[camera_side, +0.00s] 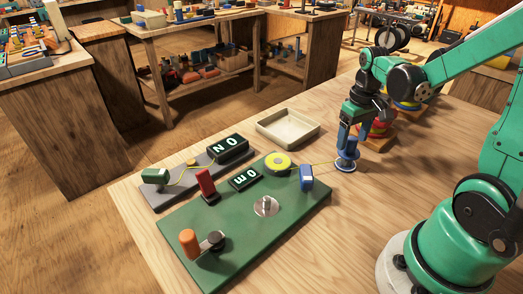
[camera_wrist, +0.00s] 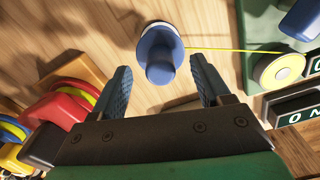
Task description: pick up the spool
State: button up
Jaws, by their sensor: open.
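The blue spool (camera_side: 345,163) stands upright on the wooden table, right of the green board. In the wrist view the spool (camera_wrist: 160,55) is seen from above, with its round post toward me and a yellow line running from it to the right. My gripper (camera_side: 350,143) is directly above the spool in the side view, pointing down. In the wrist view my gripper (camera_wrist: 161,82) is open, with one blue finger on each side of the spool's post. Gaps show between the fingers and the spool, and nothing is held.
The green board (camera_side: 225,255) carries a yellow disc (camera_side: 279,163), a blue-and-white block (camera_side: 306,178), an orange-knobbed crank (camera_side: 190,242) and displays. A cream tray (camera_side: 287,127) sits behind. Red and yellow spools (camera_wrist: 62,104) stand close to my gripper's left in the wrist view.

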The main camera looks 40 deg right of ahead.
jog(key=shift+f, duration=0.95)
grip_shut()
jog(key=shift+r, duration=0.1)
